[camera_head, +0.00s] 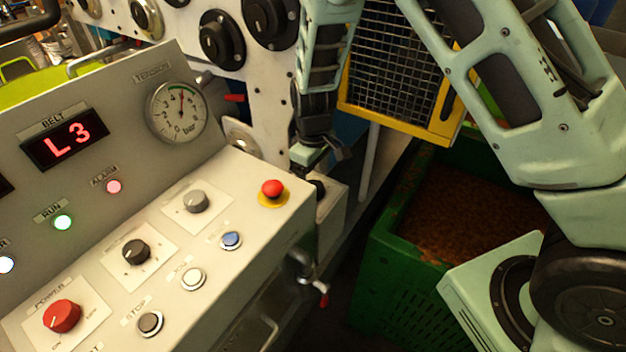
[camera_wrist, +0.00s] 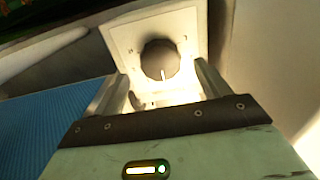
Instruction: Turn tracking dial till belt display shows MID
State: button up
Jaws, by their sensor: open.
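The belt display (camera_head: 65,139) on the sloped console reads L3 in red. In the wrist view a dark round dial (camera_wrist: 160,60) sits on a pale square plate with small marks. Its white pointer line points down in that picture. My gripper (camera_wrist: 163,84) is open, one finger on each side of the lower part of the dial; I cannot tell whether they touch it. In the head view my gripper (camera_head: 317,172) points down at a grey box right of the console, where a dark knob (camera_head: 318,189) partly shows beneath it.
The console carries a red emergency button (camera_head: 272,188), a grey knob (camera_head: 195,201), a black knob (camera_head: 135,251) and a red power knob (camera_head: 62,316). A pressure gauge (camera_head: 178,112) stands behind. A green crate (camera_head: 385,262) and a yellow-framed mesh guard (camera_head: 432,131) are to the right.

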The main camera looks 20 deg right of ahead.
jog(key=shift+f, duration=1.55)
jog(key=c, duration=1)
jog(key=shift+o, duration=0.2)
jog(key=shift+m, duration=0.3)
jog(key=m, duration=0.3)
jog(key=shift+m+p, duration=0.3)
jog(key=shift+m, duration=1.8)
